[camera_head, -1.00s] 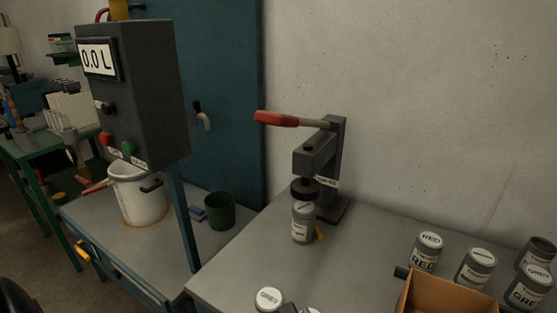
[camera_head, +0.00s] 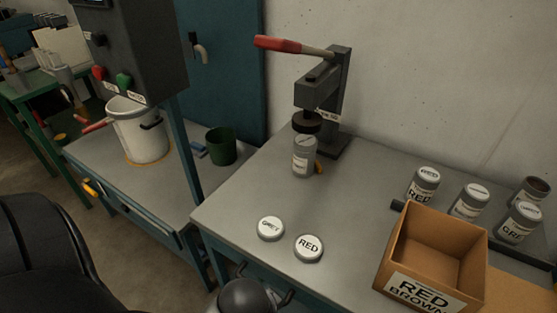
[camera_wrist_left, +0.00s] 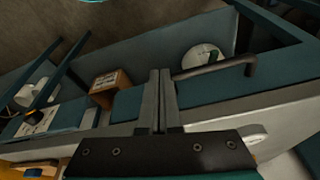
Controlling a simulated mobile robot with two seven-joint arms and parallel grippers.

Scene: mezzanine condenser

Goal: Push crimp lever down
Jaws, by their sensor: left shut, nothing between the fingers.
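The crimp lever (camera_head: 292,46) has a red grip and a light metal shaft. It is up, reaching left and roughly level from the top of the dark crimp press (camera_head: 338,95). A grey can (camera_head: 304,160) with a white label stands upright under the round press head (camera_head: 307,122); I cannot tell whether they touch. My left gripper (camera_wrist_left: 160,72) shows in the left wrist view, shut and empty, with the lever not visible there. In the head view I cannot make out its fingers. My right gripper is not in view.
A GREY lid (camera_head: 271,228) and a RED lid (camera_head: 308,248) lie on the grey bench. A cardboard box (camera_head: 393,262) and several cans stand at right. A control box (camera_head: 135,50), white bucket (camera_head: 140,130) and green cup (camera_head: 221,146) are at left.

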